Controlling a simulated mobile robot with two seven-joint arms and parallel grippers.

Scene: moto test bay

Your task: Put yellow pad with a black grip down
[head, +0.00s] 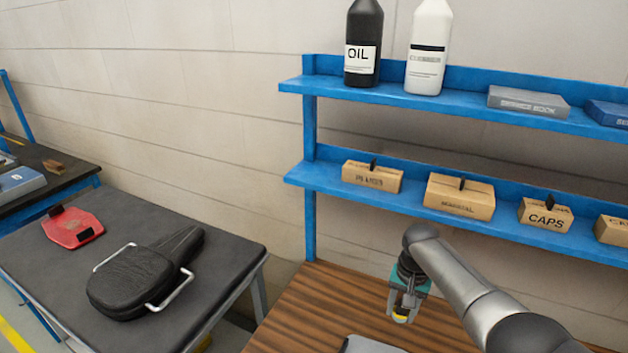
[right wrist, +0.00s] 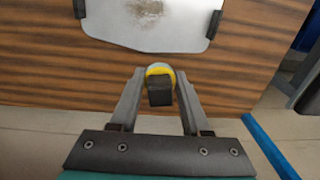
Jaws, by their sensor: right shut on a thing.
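The yellow pad with a black grip (right wrist: 159,88) is between the fingers of my right gripper (right wrist: 157,98), which is shut on it. In the right wrist view the black grip faces the camera and a yellow rim shows around its far end. In the head view my right gripper (head: 403,312) is over the brown wooden bench top (head: 310,300), with the yellow of the pad (head: 400,318) at its tips. I cannot tell whether the pad touches the bench. My left gripper is not in view.
A grey plate with black side clips (right wrist: 150,20) lies on the bench beyond the gripper. A blue shelf (head: 400,196) with labelled boxes stands behind. A dark table (head: 210,285) at the left holds a black seat (head: 130,282) and a red plate (head: 70,228).

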